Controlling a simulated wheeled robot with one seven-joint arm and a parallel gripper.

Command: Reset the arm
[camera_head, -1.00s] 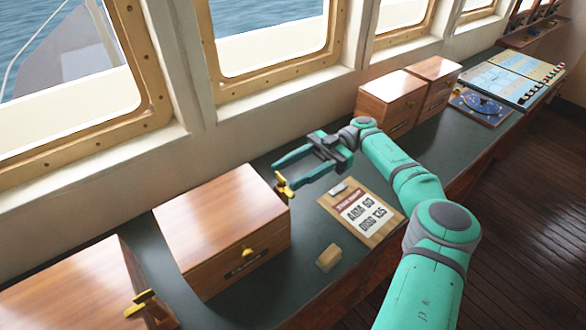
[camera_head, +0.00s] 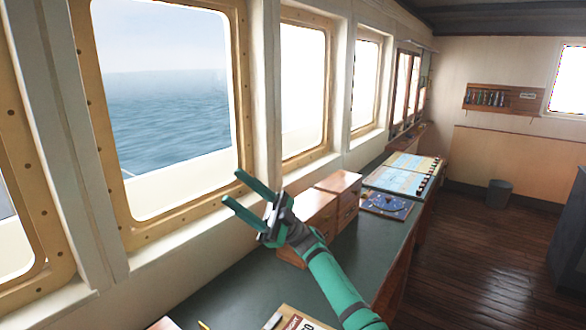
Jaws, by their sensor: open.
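My gripper (camera_head: 243,199) is open and empty. Its two green fingers point up and to the left, in front of the window frame and sill. My green arm (camera_head: 332,285) comes up from the lower right over the dark green counter. The gripper's grey body partly covers the wooden boxes behind it. Nothing is seen touching the fingers.
Two wooden boxes (camera_head: 318,213) stand on the counter (camera_head: 248,294) behind my arm. Farther along lie a dark blue chart (camera_head: 386,205) and a light chart board (camera_head: 403,172). A clipboard (camera_head: 292,318) is cut off at the bottom edge. The wooden floor (camera_head: 490,270) at right is clear.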

